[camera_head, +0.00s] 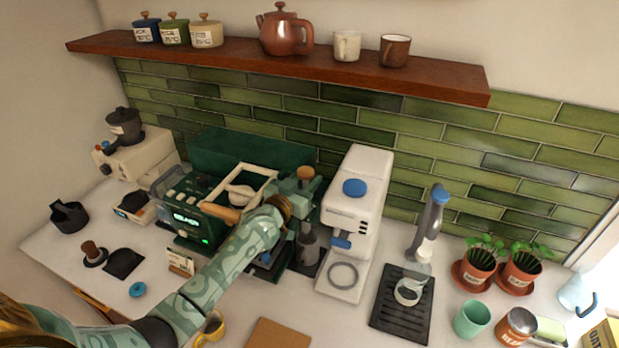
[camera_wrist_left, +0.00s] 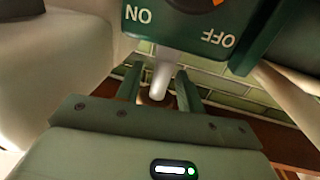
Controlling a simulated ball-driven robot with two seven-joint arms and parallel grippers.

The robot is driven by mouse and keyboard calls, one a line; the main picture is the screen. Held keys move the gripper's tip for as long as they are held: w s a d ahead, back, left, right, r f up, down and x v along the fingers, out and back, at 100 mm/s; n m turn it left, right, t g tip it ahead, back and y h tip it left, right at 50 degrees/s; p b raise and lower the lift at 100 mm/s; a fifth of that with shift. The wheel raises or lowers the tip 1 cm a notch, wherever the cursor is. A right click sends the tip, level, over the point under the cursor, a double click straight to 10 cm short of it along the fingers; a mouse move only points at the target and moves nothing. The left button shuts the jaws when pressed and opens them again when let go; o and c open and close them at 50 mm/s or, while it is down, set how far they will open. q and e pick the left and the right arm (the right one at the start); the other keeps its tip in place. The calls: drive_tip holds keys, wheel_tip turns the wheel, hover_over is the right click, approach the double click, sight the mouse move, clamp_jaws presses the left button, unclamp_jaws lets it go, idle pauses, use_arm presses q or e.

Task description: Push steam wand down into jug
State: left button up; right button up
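My left gripper (camera_head: 282,208) is at the right front of the green espresso machine (camera_head: 192,213), beside the box with a wooden knob (camera_head: 305,173). In the left wrist view, its two fingers (camera_wrist_left: 160,90) stand apart on either side of a pale metal rod, which looks like the steam wand (camera_wrist_left: 162,76). A gap shows beside the rod, so no grip is visible. The rod hangs below a dark green part marked ON and OFF (camera_wrist_left: 190,25). The wand's tip is hidden in the head view. My right gripper is out of view.
A white machine with a blue knob (camera_head: 354,215) stands close on the right. A wooden-handled tool (camera_head: 221,213) juts from the machine's front left of my arm. A yellow mug (camera_head: 212,327) sits under my forearm. A black drip tray (camera_head: 395,325) lies farther right.

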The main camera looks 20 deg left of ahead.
use_arm(q)
drive_tip(key=shift+w+d, duration=0.1)
drive_tip(key=shift+w, duration=0.75)
clamp_jaws()
wheel_tip(320, 180, down, 3)
drive_tip(key=b, duration=0.2)
drive_tip(key=shift+f+b, duration=0.15)
drive_tip(key=shift+b, duration=0.2)
drive_tip(key=shift+r, duration=0.2)
unclamp_jaws()
drive_tip(key=shift+s, duration=0.1)
